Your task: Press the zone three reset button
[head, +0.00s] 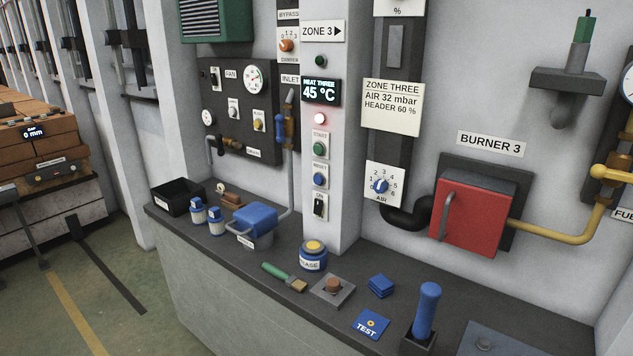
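The blue reset button (318,180) is on the white column in the head view, under a small label that seems to read RESET. The green start button (318,149) is above it and a black switch (319,207) is below it. A lit red lamp (320,119) is above the start button. A display (320,91) reads "HEAT THREE 45 °C", and a sign (323,31) above says ZONE 3 with an arrow to the right. Nothing covers the reset button. Neither of my grippers is in view.
A dark ledge (390,312) runs below the column. It holds a grease pot (313,258), a green-handled brush (282,275), a grey pail with blue cloth (255,226) and a blue-handled tool (426,308). The red burner box (468,222) is at right.

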